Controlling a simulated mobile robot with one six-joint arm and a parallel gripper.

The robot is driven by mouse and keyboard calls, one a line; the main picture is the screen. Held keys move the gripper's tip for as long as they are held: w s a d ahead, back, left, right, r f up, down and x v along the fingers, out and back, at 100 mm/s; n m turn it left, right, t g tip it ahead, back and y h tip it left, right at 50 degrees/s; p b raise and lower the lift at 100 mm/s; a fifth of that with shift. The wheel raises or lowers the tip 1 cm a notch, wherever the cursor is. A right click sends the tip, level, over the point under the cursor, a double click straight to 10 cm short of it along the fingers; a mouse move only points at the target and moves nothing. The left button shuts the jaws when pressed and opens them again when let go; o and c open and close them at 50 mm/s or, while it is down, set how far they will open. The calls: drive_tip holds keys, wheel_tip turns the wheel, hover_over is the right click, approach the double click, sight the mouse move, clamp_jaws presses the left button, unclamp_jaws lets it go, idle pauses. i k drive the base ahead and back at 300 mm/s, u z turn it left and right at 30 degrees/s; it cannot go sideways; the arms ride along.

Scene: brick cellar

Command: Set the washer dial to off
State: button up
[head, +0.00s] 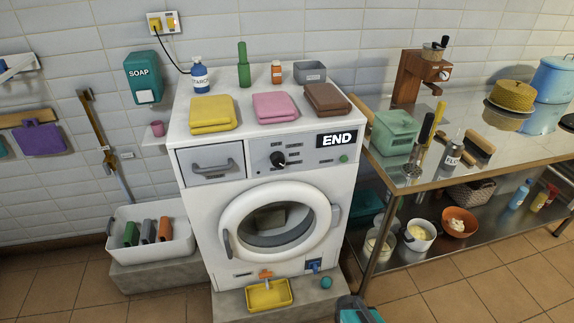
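The white washer (208,238) stands against the tiled wall, facing me. Its dial (278,159) is a black round knob on the grey control panel (312,160), left of the display. Small dark labels surround the dial, too small to read, and I cannot tell which one it points at. The display (337,139) reads END in white on black. A green round button (344,158) sits below the display. The round door (275,222) is shut. I cannot make out my gripper in this view, and nothing touches the dial.
Folded yellow (212,113), pink (275,107) and brown (326,98) cloths lie on the washer. A metal table (480,160) with jars and tools stands close on the right. A yellow tray (268,294) lies below the door. A teal and dark object (358,311) is cut off at the bottom edge.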

sight(277, 158)
drive_tip(key=z, duration=0.1)
drive_tip(key=k, duration=1.15)
drive_tip(key=u, duration=3.7)
drive_tip(key=i, duration=0.1)
drive_tip(key=z, duration=1.95)
drive_tip(key=i, duration=1)
drive_tip(key=u, duration=0.05)
